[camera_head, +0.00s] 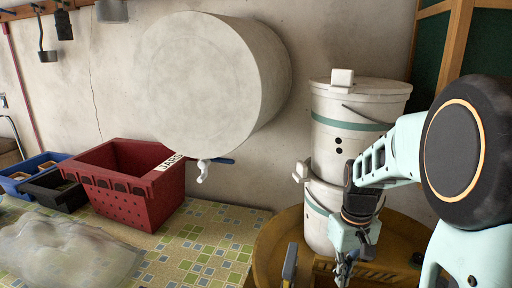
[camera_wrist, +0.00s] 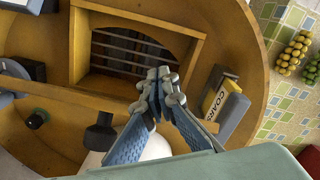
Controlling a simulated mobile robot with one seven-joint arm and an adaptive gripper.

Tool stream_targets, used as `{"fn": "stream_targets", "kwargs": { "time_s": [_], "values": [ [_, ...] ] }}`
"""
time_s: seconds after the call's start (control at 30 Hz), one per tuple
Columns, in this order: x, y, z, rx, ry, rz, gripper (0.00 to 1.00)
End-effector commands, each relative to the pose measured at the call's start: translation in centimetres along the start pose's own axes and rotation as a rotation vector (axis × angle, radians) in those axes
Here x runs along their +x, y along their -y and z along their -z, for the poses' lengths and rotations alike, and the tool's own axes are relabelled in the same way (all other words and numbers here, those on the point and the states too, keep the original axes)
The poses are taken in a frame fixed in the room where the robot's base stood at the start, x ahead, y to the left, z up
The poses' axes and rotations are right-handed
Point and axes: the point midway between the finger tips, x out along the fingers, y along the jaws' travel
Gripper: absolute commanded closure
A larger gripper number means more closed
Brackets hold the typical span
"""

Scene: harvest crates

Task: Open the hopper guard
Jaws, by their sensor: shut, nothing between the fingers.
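In the wrist view a round wooden machine top (camera_wrist: 235,60) fills most of the picture. A raised wooden frame on it surrounds a dark barred grille (camera_wrist: 128,50), which looks like the hopper guard. I cannot tell whether it is a separate lid. My gripper (camera_wrist: 158,80) is shut and empty, its fingertips pictured over the frame's lower edge; I cannot tell whether they touch it. A black knob (camera_wrist: 101,133) is left of the fingers. In the head view my gripper (camera_head: 344,274) points down over the wooden top (camera_head: 268,262); the grille is hidden there.
A block labelled COARSE (camera_wrist: 228,105) stands right of the fingers. Stacked white buckets (camera_head: 352,120) stand behind the wooden top. A red crate (camera_head: 135,195), a blue crate (camera_head: 25,172) and a clear sheet (camera_head: 65,250) lie left on the tiled counter. A large pale cylinder (camera_head: 200,80) hangs above.

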Motion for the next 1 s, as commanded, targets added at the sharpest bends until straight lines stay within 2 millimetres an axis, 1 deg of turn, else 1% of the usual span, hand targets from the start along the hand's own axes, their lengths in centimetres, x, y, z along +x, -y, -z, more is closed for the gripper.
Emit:
{"fn": "stream_targets", "kwargs": {
  "time_s": [0.2,1.0],
  "values": [
    [-0.1,-0.7,1.3,-0.001,-0.002,-0.001,1.00],
    [-0.1,-3.1,5.4,0.000,-0.002,-0.001,1.00]
  ]
}}
